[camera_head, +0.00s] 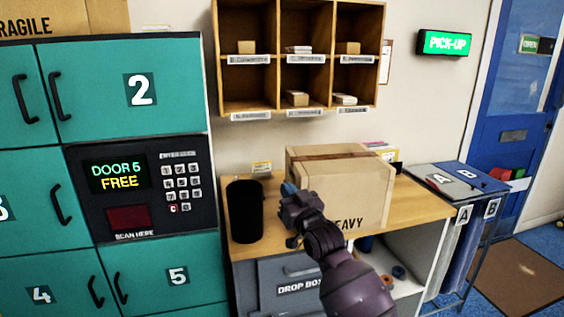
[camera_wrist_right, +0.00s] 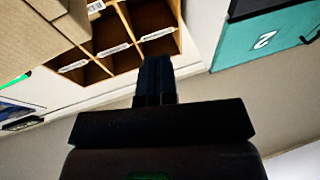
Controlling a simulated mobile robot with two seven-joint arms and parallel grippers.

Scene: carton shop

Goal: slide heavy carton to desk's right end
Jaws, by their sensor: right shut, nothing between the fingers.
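The heavy carton (camera_head: 352,186) is a brown box with tape along its top and the word HEAVY on its front. It stands on the wooden desk (camera_head: 425,203), with bare desk top to its right. My right gripper (camera_head: 289,192) is shut and empty at the carton's left front side; I cannot tell if it touches. My right arm hides part of the carton's front. In the right wrist view the shut fingers (camera_wrist_right: 155,80) show in the middle and the carton (camera_wrist_right: 35,30) at the upper left. My left gripper is not in view.
A black cylinder (camera_head: 245,211) stands on the desk left of the carton. Teal lockers (camera_head: 150,90) with a keypad are at the left. Wooden pigeonholes (camera_head: 280,60) hang above. Right of the desk are bins with A and B lids (camera_head: 460,177) and a blue door (camera_head: 515,110).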

